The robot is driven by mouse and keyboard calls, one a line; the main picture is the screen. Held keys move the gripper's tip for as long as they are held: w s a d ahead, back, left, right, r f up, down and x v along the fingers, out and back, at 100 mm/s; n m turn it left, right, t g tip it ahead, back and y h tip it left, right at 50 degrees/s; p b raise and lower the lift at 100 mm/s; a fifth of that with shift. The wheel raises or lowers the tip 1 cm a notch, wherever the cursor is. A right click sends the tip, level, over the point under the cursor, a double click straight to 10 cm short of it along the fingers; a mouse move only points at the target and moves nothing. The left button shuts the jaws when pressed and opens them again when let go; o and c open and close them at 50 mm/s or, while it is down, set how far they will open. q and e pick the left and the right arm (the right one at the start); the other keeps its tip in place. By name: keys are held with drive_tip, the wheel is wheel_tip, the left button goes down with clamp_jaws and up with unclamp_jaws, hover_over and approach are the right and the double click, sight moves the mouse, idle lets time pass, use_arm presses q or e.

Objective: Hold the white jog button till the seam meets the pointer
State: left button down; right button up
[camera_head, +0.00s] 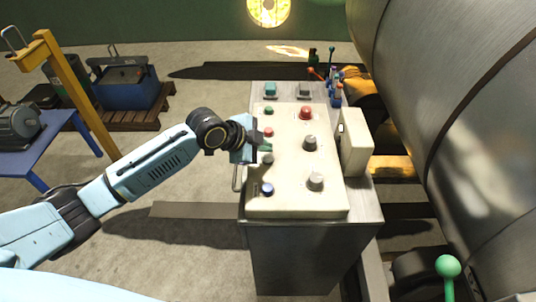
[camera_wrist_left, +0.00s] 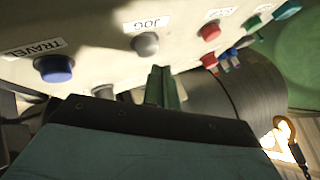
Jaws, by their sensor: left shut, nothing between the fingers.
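The jog button (camera_wrist_left: 145,44), a pale grey-white cap under a JOG label, shows on the control panel in the left wrist view. My left gripper (camera_wrist_left: 162,72) is shut and empty, its green fingertips just below and to the right of the button in that view. I cannot tell whether they touch it. In the head view my left gripper (camera_head: 265,147) is over the left column of buttons on the panel (camera_head: 290,200). A dark seam (camera_head: 478,85) runs across the large metal cylinder (camera_head: 415,60) at right. I cannot make out the pointer. My right gripper is out of view.
A blue button (camera_wrist_left: 54,68) labelled TRAVEL and a red button (camera_wrist_left: 209,31) flank the jog button. The panel also carries black-and-grey knobs (camera_head: 315,181) and a red button (camera_head: 306,112). A yellow frame (camera_head: 75,95) and blue table (camera_head: 50,145) stand left.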

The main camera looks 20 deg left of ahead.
use_arm(q)
drive_tip(key=shift+f, duration=0.2)
idle(0.4)
drive_tip(key=shift+f, duration=0.25)
drive_tip(key=shift+f, duration=0.55)
idle(6.6)
